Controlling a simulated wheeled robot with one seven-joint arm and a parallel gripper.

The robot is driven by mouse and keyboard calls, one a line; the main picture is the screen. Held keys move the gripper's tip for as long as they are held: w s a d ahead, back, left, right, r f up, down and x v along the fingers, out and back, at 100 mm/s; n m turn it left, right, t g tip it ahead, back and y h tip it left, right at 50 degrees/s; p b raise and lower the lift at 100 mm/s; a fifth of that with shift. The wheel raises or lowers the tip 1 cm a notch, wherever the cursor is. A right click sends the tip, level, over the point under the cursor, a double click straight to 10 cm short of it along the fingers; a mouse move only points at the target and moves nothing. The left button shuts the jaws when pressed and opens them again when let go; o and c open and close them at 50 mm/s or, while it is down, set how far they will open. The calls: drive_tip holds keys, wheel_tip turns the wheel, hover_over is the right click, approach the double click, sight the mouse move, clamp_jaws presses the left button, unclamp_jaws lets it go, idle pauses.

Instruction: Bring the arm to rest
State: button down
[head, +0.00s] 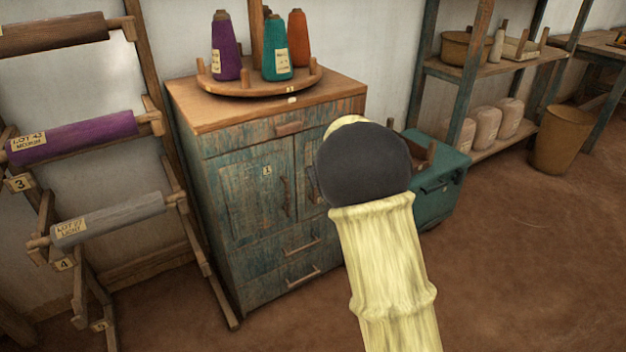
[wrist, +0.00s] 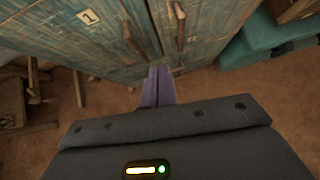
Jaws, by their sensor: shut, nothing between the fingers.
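My arm, in a pale yellow sleeve with a dark grey joint, reaches up from the bottom right of the middle in the head view. It covers part of the cabinet's right side, and my gripper is hidden behind it there. In the wrist view my gripper (wrist: 158,88) shows as two purple-grey fingers, shut together with nothing between them. The fingers point toward the lower front of the blue-green cabinet (head: 245,195). I cannot tell how far the fingertips are from the cabinet front, which also shows in the wrist view (wrist: 60,45).
Purple, teal and orange yarn cones stand on a round wooden stand (head: 260,86) on the cabinet. A teal box (head: 445,190) sits on the floor to its right. A rack with a purple roll (head: 75,137) stands left. Brown floor (head: 540,260) is open at right.

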drive_tip(key=s+d+m+h, duration=0.2)
drive_tip(key=s+d+m, duration=0.4)
drive_tip(key=m, duration=0.5)
drive_tip(key=s+d+m+h, duration=0.25)
drive_tip(key=s+m, duration=0.45)
drive_tip(key=m, duration=0.5)
drive_tip(key=s+a+f+m+g+y, duration=0.1)
drive_tip(key=s+f+m+g, duration=0.15)
drive_tip(key=s+m, duration=0.75)
drive_tip(key=s+f+m+g, duration=0.25)
drive_tip(key=s+m, duration=0.45)
drive_tip(key=s, duration=0.4)
wheel_tip(320, 180, up, 37)
drive_tip(key=p, duration=3.7)
drive_tip(key=shift+s+g, duration=0.2)
drive_tip(key=shift+g, duration=0.2)
